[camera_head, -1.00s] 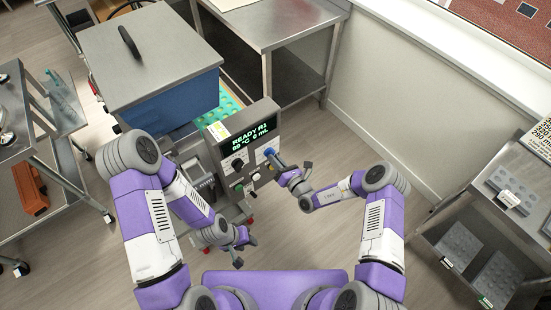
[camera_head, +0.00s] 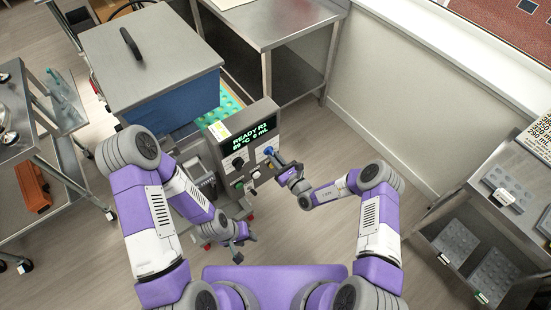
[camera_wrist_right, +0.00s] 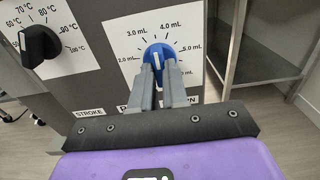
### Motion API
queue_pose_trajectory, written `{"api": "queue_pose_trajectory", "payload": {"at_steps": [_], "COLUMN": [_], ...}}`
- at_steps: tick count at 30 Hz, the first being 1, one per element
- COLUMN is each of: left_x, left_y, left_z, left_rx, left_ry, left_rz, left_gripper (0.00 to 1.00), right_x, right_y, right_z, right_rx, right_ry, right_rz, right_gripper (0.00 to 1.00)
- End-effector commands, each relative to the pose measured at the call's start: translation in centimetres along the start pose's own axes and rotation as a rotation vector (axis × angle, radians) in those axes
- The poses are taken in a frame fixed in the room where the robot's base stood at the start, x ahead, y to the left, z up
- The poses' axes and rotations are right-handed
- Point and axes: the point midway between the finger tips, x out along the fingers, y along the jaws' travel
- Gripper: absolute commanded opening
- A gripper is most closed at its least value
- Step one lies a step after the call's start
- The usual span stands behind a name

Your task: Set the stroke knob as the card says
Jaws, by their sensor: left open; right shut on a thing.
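The blue stroke knob (camera_wrist_right: 158,55) is on a white dial plate (camera_wrist_right: 190,45) marked in mL, on the grey front panel. My right gripper (camera_wrist_right: 160,77) is shut on the knob, with one finger on each side of its lower part. I cannot read the knob's exact setting. In the head view the knob (camera_head: 269,151) shows at the panel's right side, with my right gripper (camera_head: 280,166) at it. The green display (camera_head: 250,135) above reads READY, with smaller temperature and mL figures. My left gripper (camera_head: 245,238) is open and empty, below the machine.
A black temperature knob (camera_wrist_right: 40,45) sits left of the stroke dial. A blue tank with a steel lid (camera_head: 150,55) stands behind the panel. A cart with moulds (camera_head: 480,240) stands at the right.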

Motion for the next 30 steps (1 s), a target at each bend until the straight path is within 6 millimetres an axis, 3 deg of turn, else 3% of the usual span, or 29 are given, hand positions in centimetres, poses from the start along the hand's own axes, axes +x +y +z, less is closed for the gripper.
{"api": "queue_pose_trajectory", "payload": {"at_steps": [9, 10, 15, 24, 30], "left_x": [0.0, 0.0, 0.0, 0.0, -0.2], "left_y": [0.0, 0.0, 0.0, 0.0, 0.1], "left_z": [0.0, 0.0, 0.0, 0.0, 0.0], "left_rx": [0.000, 0.000, 0.000, 0.000, 0.000], "left_ry": [0.000, 0.000, 0.000, 0.000, 0.000], "left_rz": [0.000, 0.000, 0.000, 0.000, 0.000], "left_gripper": [0.43, 0.43, 0.43, 0.43, 0.43], "right_x": [0.0, 0.0, 0.0, -0.2, -2.9], "right_y": [0.0, 0.0, 0.0, 0.0, -0.1], "right_z": [0.0, 0.0, 0.0, 0.0, 0.0], "right_rx": [-0.001, -0.001, 0.000, 0.000, 0.003], "right_ry": [0.000, 0.000, 0.000, 0.001, 0.002], "right_rz": [0.000, 0.000, 0.000, -0.001, -0.002], "right_gripper": [0.00, 0.15, 0.39, 0.39, 0.39]}}
